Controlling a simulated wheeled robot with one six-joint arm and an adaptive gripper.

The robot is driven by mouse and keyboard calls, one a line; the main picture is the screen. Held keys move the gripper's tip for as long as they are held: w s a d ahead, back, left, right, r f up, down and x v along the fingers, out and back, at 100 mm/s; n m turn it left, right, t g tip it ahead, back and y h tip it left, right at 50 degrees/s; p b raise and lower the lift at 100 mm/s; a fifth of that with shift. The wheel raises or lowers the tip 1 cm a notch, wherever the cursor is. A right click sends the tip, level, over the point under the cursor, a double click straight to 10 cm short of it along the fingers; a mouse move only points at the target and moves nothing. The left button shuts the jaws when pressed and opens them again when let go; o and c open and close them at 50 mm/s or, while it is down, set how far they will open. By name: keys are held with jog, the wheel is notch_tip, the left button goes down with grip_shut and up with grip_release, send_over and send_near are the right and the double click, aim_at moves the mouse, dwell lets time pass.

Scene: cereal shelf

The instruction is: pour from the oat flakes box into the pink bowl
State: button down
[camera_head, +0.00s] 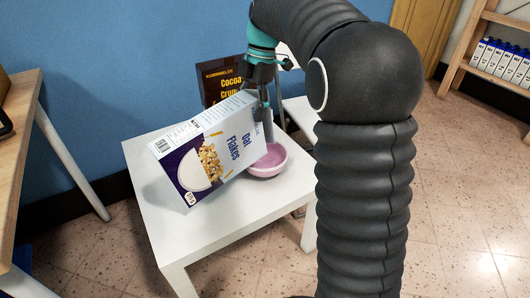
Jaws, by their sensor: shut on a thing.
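My gripper (264,92) is shut on the oat flakes box (232,150), a white and purple carton with a picture of a bowl of flakes. The box is tilted far over above the white table, its top end toward the right. The pink bowl (268,161) stands upright on the table to the right of the box, partly behind the box and a gripper finger. The box's upper end is over or close to the bowl's rim. I cannot see any flakes falling, and the box's opening is hidden.
A small white table (222,224) bears the bowl. A dark Cocoa Crunch box (222,80) stands behind it. Tiled floor at the right is clear.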

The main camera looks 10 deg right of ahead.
jog(key=shift+w+d+f+g+y+p, duration=0.25)
jog(key=shift+d+f+y+p, duration=0.1)
jog(key=shift+d+y, duration=0.1)
jog(key=shift+w+d+f+g+y+p, duration=0.15)
jog(key=shift+w+d+f+y+p, duration=0.1)
jog(key=shift+d+y+p, duration=0.15)
dwell(1.4)
jog(key=shift+w+d+g+y+p, duration=0.2)
jog(key=shift+w+d+y+p, duration=0.1)
jog(key=shift+d+y+p, duration=0.25)
jog(key=shift+w+d+g+y+p, duration=0.2)
jog(key=shift+w+d+y+p, duration=0.1)
jog(key=shift+d+p, duration=0.35)
dwell(4.5)
